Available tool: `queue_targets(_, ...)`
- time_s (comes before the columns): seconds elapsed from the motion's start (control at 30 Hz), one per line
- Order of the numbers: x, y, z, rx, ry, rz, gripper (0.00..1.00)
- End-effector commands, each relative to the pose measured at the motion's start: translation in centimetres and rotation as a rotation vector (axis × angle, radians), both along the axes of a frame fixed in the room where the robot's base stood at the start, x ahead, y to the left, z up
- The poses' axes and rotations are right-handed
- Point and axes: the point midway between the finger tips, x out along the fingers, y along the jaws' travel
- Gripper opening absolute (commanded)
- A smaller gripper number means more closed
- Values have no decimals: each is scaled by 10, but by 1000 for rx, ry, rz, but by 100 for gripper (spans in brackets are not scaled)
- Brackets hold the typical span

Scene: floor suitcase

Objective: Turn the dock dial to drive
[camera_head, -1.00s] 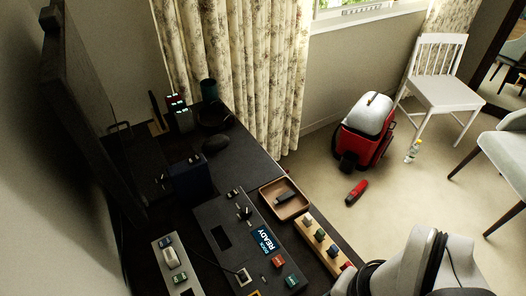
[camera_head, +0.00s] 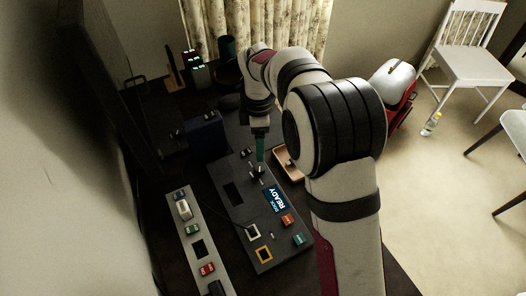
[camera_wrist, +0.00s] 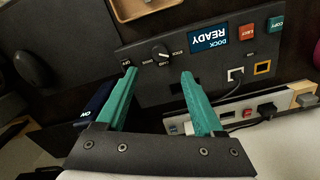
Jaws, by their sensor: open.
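The dark control panel (camera_head: 232,222) lies on the desk, with a lit screen (camera_head: 275,199) reading DOCK READY. The black dial (camera_wrist: 161,53) sits on this panel beside the screen, with small white labels around it. Its pointer's setting is too small to tell. My gripper (camera_wrist: 158,74) has its two green fingers apart, with nothing between them. In the wrist view the dial lies just beyond the fingertips, between their lines; contact cannot be told. In the head view my gripper (camera_head: 260,161) points down at the dial, which it partly hides.
Red (camera_head: 288,219) and teal (camera_head: 299,239) buttons and square sockets share the panel. A power strip (camera_head: 196,240) lies to its left. A wooden tray (camera_wrist: 150,9) borders the panel, and a blue box (camera_head: 207,135) stands behind it. A red vacuum (camera_head: 396,88) stands on the floor.

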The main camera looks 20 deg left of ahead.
Motion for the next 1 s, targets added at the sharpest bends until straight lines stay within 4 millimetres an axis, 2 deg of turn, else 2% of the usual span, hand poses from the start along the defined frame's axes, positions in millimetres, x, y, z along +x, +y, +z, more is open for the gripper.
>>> queue_targets(0.1, -1, -1, -37, -2, 5, -1, 69)
queue_targets(0.2, -1, -1, -62, -2, 4, -3, 69)
queue_targets(0.3, -1, -1, -80, 0, 2, -3, 69)
queue_targets(0.5, 0, -1, -95, 1, 0, -4, 69)
queue_targets(0.77, 0, -1, -97, 1, -1, -4, 69)
queue_targets(1.0, 0, -1, -96, 1, -1, -4, 28)
